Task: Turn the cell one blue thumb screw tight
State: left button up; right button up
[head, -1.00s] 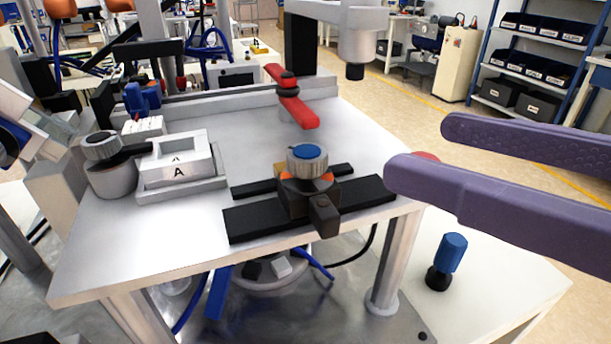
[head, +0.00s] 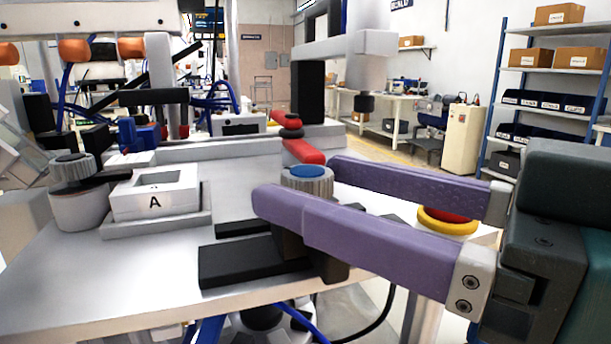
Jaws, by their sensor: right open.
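The blue-capped thumb screw (head: 309,178) has a grey ribbed rim and stands upright on a dark clamp at the front of the cell table. My right gripper (head: 302,184) reaches in from the right with two long purple fingers, open. The near fingertip lies in front of the screw's lower part, and the far fingertip lies just behind and right of it. The screw shows between them; I cannot tell whether either finger touches it. The near finger hides most of the clamp. My left gripper is not in view.
A white block marked A (head: 156,194) sits in a tray left of the screw, beside a grey ribbed knob (head: 72,170). A red arm (head: 303,151) lies just behind the screw. A grey overhead post stands behind.

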jog(key=shift+x, duration=1.15)
grip_shut()
